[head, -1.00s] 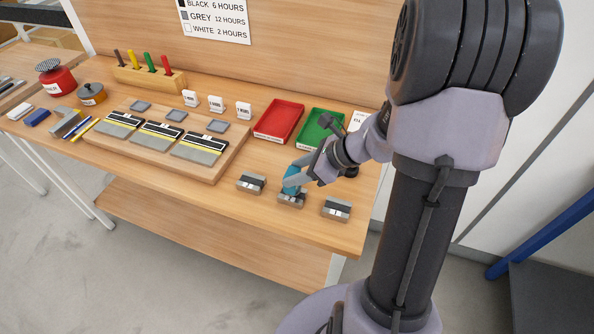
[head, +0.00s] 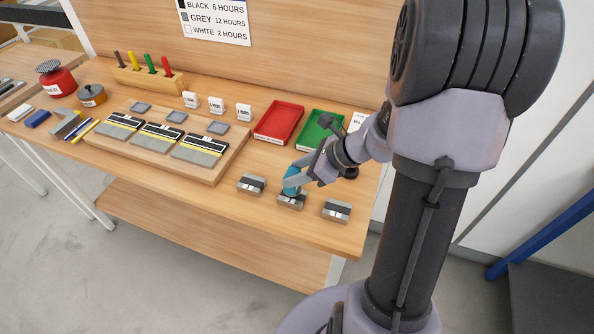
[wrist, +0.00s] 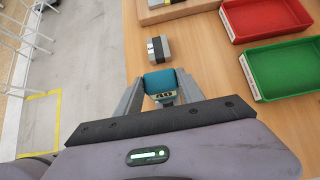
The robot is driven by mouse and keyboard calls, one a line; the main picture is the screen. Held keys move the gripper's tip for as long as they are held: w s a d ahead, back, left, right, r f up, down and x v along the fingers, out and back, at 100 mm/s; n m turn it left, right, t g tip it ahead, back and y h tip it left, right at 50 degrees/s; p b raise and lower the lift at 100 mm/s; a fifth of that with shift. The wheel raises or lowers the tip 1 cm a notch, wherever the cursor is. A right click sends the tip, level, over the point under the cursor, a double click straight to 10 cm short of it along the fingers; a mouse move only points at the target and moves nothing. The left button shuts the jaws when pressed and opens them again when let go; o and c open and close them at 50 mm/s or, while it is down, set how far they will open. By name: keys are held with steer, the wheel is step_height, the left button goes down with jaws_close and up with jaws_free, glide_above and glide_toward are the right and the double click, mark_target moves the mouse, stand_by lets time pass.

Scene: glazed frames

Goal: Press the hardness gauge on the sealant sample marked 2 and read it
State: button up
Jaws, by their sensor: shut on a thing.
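The teal hardness gauge (head: 291,184) is held in my gripper (head: 298,178), its lower end down at the top of the middle sealant sample (head: 291,203). I cannot tell whether it touches or presses. In the wrist view the gauge (wrist: 160,80) sits between my fingers (wrist: 160,92), its small display too small to read. Another grey sample with a dark strip (head: 251,185) lies to the left and a third sample (head: 336,211) to the right. The left sample also shows in the wrist view (wrist: 160,49). The number on each sample is not legible.
A red tray (head: 279,122) and a green tray (head: 321,130) stand behind the samples. A wooden board (head: 207,172) with several dark-and-grey panels lies to the left. A wall sign (head: 215,20) lists colours and hours. The table's front edge is close to the samples.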

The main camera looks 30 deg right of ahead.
step_height(320, 180, up, 6)
steer(key=p, duration=0.4)
steer(key=shift+r+p, duration=0.25)
steer(key=shift+p, duration=0.15)
steer(key=shift+f, duration=0.1)
